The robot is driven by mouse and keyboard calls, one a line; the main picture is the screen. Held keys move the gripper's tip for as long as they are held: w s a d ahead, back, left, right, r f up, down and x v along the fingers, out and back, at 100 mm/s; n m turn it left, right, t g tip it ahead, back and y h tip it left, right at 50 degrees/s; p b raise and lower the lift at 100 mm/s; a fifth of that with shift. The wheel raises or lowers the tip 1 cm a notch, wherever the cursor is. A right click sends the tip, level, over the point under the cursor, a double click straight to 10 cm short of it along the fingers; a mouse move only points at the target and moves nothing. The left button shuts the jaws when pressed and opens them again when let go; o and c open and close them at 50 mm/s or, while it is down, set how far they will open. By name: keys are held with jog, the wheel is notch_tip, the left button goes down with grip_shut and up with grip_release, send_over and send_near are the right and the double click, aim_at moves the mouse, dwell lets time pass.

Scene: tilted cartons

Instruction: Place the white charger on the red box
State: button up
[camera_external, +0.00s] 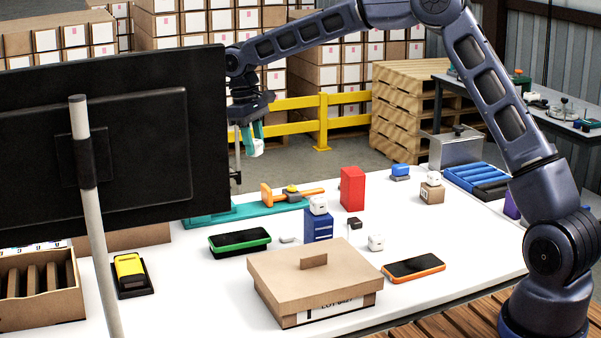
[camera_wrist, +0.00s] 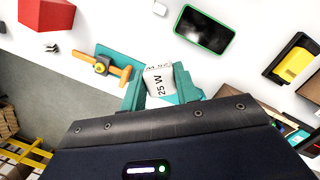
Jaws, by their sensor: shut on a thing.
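My gripper (camera_external: 253,138) is shut on the white charger (camera_external: 257,150), held in the air above the far left part of the table. In the wrist view the charger (camera_wrist: 160,80) sits between the teal fingers of my gripper (camera_wrist: 162,90), with "25 W" printed on its faces. The red box (camera_external: 352,188) stands upright on the table, to the right of and lower than the gripper in the external view. In the wrist view the red box (camera_wrist: 47,14) is at the top left, apart from the charger. Its top looks bare.
A blue box (camera_external: 318,228) with a white item on top stands near the red box. An orange tool (camera_external: 290,193), a green-edged phone (camera_external: 239,241), an orange phone (camera_external: 413,268) and a lidded carton (camera_external: 314,285) lie around. A dark monitor (camera_external: 110,140) blocks the left side.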

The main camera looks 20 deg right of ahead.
jog(key=w+d+r+m, duration=0.2)
jog(key=d+r, duration=0.1)
jog(key=d, duration=0.4)
jog(key=w+d+r+m, duration=0.1)
jog(key=d+r+m, duration=0.1)
jog(key=d, duration=0.5)
notch_tip(320, 180, up, 5)
jog(key=m+y, duration=0.1)
jog(key=m, duration=0.2)
send_over(356, 172)
jog(key=f, duration=2)
jog(key=shift+w, duration=0.35)
jog(key=o, duration=1)
jog(key=shift+f, duration=0.15)
